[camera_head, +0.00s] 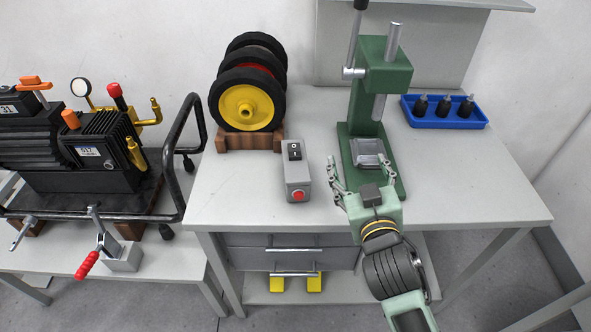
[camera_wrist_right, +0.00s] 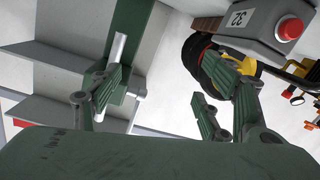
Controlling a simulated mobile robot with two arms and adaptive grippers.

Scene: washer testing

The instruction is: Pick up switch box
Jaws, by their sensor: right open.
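The switch box (camera_head: 297,178) is a small grey box with a black rocker switch on top and a red button on its front end. It lies on the grey table, left of my right gripper. My right gripper (camera_head: 360,174) is open and empty, in front of the green press, with its fingers pointing away from me. In the right wrist view, my right gripper's fingers (camera_wrist_right: 165,95) are spread wide, and the switch box (camera_wrist_right: 262,22) shows at the upper right with its red button, outside the fingers. My left gripper is not in view.
The green press (camera_head: 365,125) stands just beyond my right gripper. Wheels (camera_head: 245,105) on a wooden stand sit behind the box. A blue tray (camera_head: 443,122) with black bottles is at the back right. A pump cart (camera_head: 90,175) stands left. The table's front left is clear.

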